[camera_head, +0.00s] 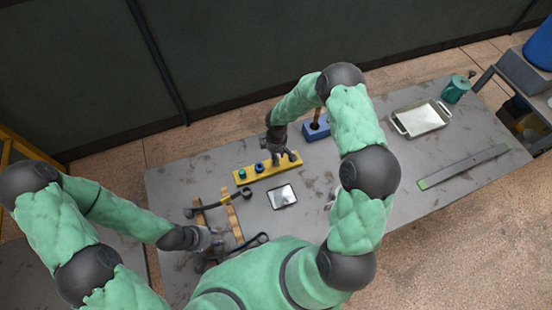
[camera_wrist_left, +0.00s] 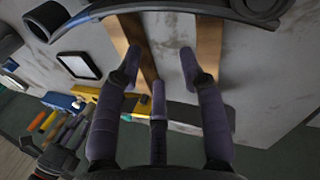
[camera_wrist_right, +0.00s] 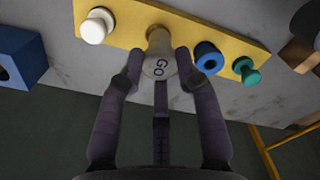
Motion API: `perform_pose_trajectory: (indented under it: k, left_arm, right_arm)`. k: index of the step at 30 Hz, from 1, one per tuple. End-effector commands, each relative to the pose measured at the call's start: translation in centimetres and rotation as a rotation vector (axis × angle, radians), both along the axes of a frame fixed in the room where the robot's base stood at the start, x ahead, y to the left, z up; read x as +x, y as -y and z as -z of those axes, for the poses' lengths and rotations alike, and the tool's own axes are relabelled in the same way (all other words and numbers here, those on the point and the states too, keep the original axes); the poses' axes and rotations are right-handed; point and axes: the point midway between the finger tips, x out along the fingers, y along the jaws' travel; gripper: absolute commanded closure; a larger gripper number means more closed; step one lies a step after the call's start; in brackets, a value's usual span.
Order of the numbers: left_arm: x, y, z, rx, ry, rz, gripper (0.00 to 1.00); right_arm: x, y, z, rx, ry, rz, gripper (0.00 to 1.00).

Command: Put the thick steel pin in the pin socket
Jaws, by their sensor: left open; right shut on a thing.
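My right gripper (camera_wrist_right: 159,68) is shut on a pale round piece (camera_wrist_right: 158,42) marked "Go", at the yellow board (camera_wrist_right: 125,12). I cannot tell whether this piece is the thick steel pin or whether its far end sits in the board. Beside it on the board are a white knob (camera_wrist_right: 95,26), a blue ring (camera_wrist_right: 207,58) and a green knob (camera_wrist_right: 245,70). A blue block (camera_head: 309,134) with a dark hole stands behind the board; it also shows in the right wrist view (camera_wrist_right: 30,52). My left gripper (camera_wrist_left: 160,55) is open and empty by wooden strips (camera_wrist_left: 207,50).
Dark curved bars (camera_head: 215,204) lie across the wooden strips at the left. A small framed plate (camera_head: 283,196) lies in front of the board. A pale tray (camera_head: 422,119), a green pot (camera_head: 456,91) and a long grey strip (camera_head: 465,165) are at the right.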

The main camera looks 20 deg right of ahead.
Motion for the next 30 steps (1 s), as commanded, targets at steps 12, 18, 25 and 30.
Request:
perform_pose_trajectory:
  k: [12, 18, 25, 30]
  left_arm:
    - [0.0, 0.0, 1.7, 0.000, 0.000, 0.000, 0.60]
    - [0.0, 0.0, 1.5, 0.000, 0.000, 0.000, 0.60]
    - [0.0, 0.0, 1.9, 0.000, 0.000, 0.000, 0.60]
    - [0.0, 0.0, 1.8, 0.000, 0.000, 0.000, 0.60]
  right_arm:
    - [0.6, 0.2, 3.8, -0.001, 0.001, -0.001, 1.00]
    - [0.7, 0.2, 3.6, -0.001, 0.002, 0.000, 1.00]
    - [0.6, 0.2, 4.0, 0.000, 0.000, -0.001, 0.55]
    - [0.6, 0.2, 3.9, 0.000, 0.000, 0.000, 0.42]
